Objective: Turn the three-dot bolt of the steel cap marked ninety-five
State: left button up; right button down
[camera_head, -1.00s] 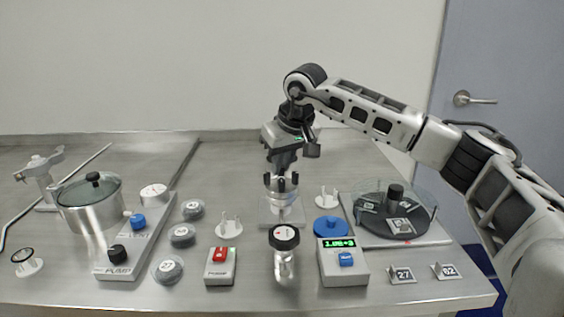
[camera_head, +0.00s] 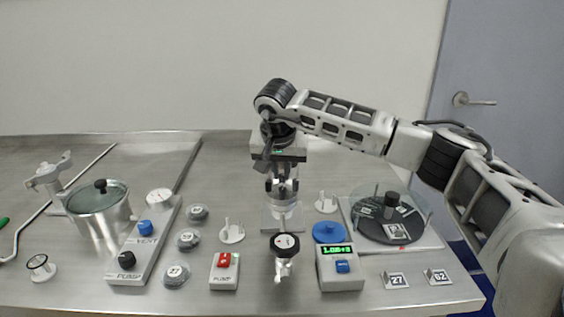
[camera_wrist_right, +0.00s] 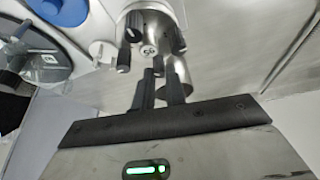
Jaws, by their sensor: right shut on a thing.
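The steel cap (camera_wrist_right: 152,22) is a round metal body with a pale numbered label, seen at an odd angle in the right wrist view, so I cannot read it surely. Several black bolts stand around its rim, such as one at its left (camera_wrist_right: 123,58). My right gripper (camera_wrist_right: 158,75) is shut on a dark bolt at the cap's near side. The fingers hide most of this bolt, and I cannot make out its dots. In the head view my right gripper (camera_head: 282,190) points down over the middle of the bench. My left gripper is not in view.
A black-topped metal valve (camera_head: 284,245) stands in front of my right gripper. A display box (camera_head: 341,280), a blue disc (camera_head: 328,232) and a round carousel (camera_head: 388,218) are to the right. A red-switch box (camera_head: 224,275), grey numbered caps (camera_head: 188,240) and a lidded pot (camera_head: 101,215) are left.

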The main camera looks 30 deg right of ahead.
jog(key=m+p, duration=0.1)
jog(key=m+g+h+p, duration=0.1)
jog(key=m, duration=0.1)
jog(key=shift+w+a+r+m, duration=0.1)
jog(key=shift+r+m, duration=0.1)
jog(key=shift+m, duration=0.1)
jog(key=shift+f+m+g+h+p, duration=0.1)
jog(key=shift+m+g+h+p, duration=0.35)
jog(key=shift+m, duration=0.85)
jog(key=c, duration=1.4)
grip_release()
jog(key=shift+f, duration=0.1)
jog(key=shift+c, duration=0.2)
jog(key=v, duration=1.6)
jog(key=shift+d, duration=0.3)
jog(key=shift+w, duration=0.1)
jog(key=shift+c, duration=0.3)
